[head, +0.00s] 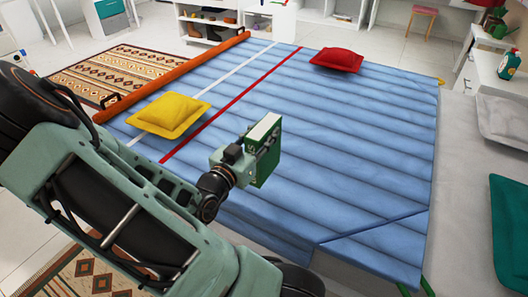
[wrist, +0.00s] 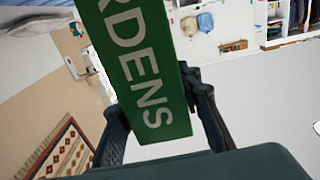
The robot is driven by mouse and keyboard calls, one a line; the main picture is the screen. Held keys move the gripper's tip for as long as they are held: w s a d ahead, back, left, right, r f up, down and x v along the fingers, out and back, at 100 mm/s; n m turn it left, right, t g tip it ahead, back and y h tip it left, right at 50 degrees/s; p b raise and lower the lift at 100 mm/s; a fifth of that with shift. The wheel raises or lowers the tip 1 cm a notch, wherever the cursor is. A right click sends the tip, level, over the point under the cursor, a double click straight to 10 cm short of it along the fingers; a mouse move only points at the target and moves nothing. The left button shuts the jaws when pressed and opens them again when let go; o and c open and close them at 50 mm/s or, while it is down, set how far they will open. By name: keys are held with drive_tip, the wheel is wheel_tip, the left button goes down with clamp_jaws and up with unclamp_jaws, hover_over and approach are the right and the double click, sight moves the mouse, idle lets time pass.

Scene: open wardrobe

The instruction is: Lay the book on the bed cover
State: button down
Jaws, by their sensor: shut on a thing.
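The book is green with pale page edges and shows in the head view (head: 268,160). In the wrist view the green book (wrist: 150,75) fills the middle and bears white letters reading "RDENS". My gripper (head: 250,150) is shut on the book, with a dark finger on each side of it in the wrist view (wrist: 160,115). The blue quilted bed cover (head: 345,140) with one white and one red stripe lies spread behind and around the book in the head view. The book appears held upright above the cover; the gap beneath it is hard to judge.
A yellow cushion (head: 168,114) lies on the cover at left and a red cushion (head: 337,59) at the far side. An orange rail (head: 170,78) runs along the left edge. A grey surface (head: 470,190) with cushions adjoins at right. The cover's middle is clear.

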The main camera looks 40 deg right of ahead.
drive_tip(key=w+d+f+b, duration=0.2)
drive_tip(key=f, duration=0.3)
drive_tip(key=w+d+f+b, duration=0.2)
drive_tip(key=w+d+f, duration=0.1)
drive_tip(key=f, duration=0.2)
drive_tip(key=shift+w+d, duration=0.25)
drive_tip(key=shift+d, duration=0.05)
drive_tip(key=shift+f, duration=0.1)
drive_tip(key=c, duration=1.4)
unclamp_jaws()
drive_tip(key=shift+f, duration=0.1)
drive_tip(key=p+v, duration=0.2)
drive_tip(key=v, duration=1)
